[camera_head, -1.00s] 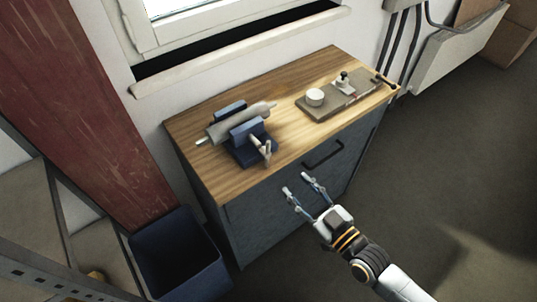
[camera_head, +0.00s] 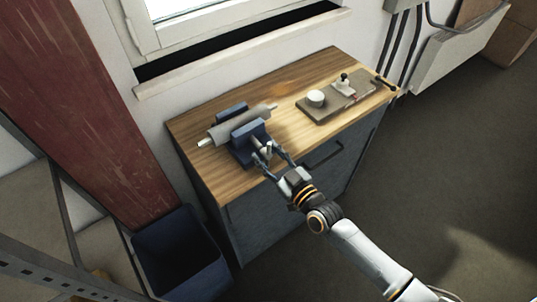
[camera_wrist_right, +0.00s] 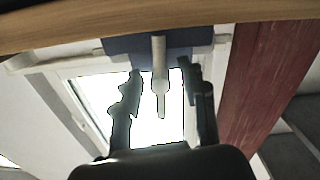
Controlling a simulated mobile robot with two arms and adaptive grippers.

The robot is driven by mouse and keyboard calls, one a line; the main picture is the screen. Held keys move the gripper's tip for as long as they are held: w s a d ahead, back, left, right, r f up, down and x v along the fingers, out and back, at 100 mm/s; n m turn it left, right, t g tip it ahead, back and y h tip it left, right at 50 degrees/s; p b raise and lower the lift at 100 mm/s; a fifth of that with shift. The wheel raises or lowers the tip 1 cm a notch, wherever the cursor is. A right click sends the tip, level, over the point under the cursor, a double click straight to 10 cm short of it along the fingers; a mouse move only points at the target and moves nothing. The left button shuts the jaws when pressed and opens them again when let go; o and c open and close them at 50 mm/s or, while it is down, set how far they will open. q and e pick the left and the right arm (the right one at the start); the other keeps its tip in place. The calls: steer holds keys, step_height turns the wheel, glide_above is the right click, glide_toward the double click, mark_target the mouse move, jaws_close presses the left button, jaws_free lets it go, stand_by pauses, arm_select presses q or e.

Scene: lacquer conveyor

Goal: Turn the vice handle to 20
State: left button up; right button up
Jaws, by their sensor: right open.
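The blue vice (camera_head: 248,134) stands on the wooden top of the cabinet, with a grey cylinder (camera_head: 222,132) clamped in it. Its pale handle (camera_head: 264,151) is at the front side and is partly hidden by my fingers in the head view. My right gripper (camera_head: 267,154) is open at the handle, one finger on each side. In the right wrist view the handle (camera_wrist_right: 160,80) shows as a pale bar between the two dark fingers (camera_wrist_right: 160,95), with gaps on both sides. No scale or number on the vice can be read. My left gripper is not in view.
A grey-brown board (camera_head: 330,106) with a white round piece (camera_head: 316,98) and a small knobbed fitting (camera_head: 343,82) lies at the right of the cabinet top (camera_head: 290,140). A blue bin (camera_head: 178,250) stands at the lower left. A window (camera_head: 200,30) is behind.

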jaws_close()
steer(key=shift+m, duration=0.4)
steer(key=m+b, duration=0.1)
steer(key=m, duration=0.4)
steer(key=shift+f+m, duration=0.1)
steer(key=shift+m, duration=0.2)
steer(key=m+b, duration=0.1)
steer(key=m, duration=0.5)
steer(key=shift+m, duration=0.4)
